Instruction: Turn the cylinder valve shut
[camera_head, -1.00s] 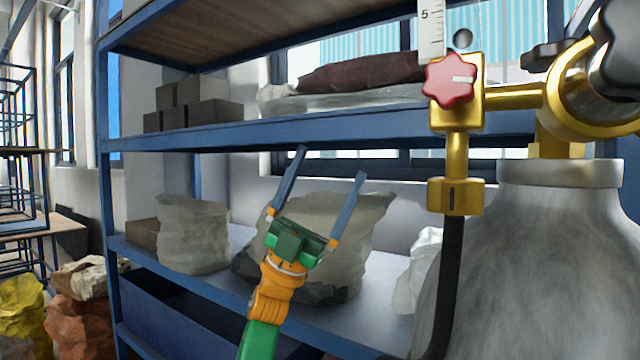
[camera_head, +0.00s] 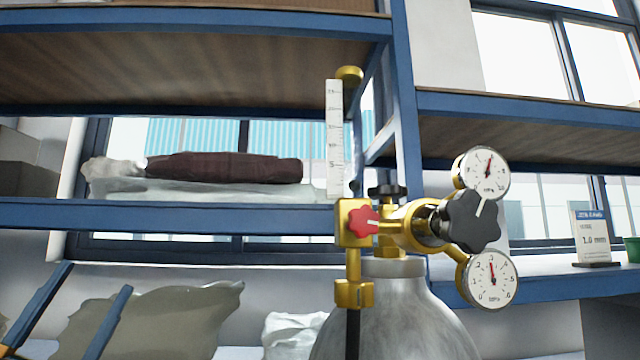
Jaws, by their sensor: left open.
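The grey gas cylinder (camera_head: 395,325) stands upright right of centre, its lower part out of view. A brass regulator sits on its neck. A black knob (camera_head: 387,191) is on top of the neck; I take it for the cylinder valve. A larger black star knob (camera_head: 472,221) with a white mark faces me on the regulator. A red knob (camera_head: 362,220) with a white mark is on the brass block at left. My left gripper (camera_head: 95,292) is at the lower left, its two blue fingers apart and empty, well away from the knobs. My right gripper is not in view.
Two round gauges, upper (camera_head: 486,172) and lower (camera_head: 490,281), flank the star knob. A white scale tube (camera_head: 335,140) rises above the red knob. Blue shelving (camera_head: 200,214) stands behind, with bags on it. A small sign (camera_head: 590,237) stands at right.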

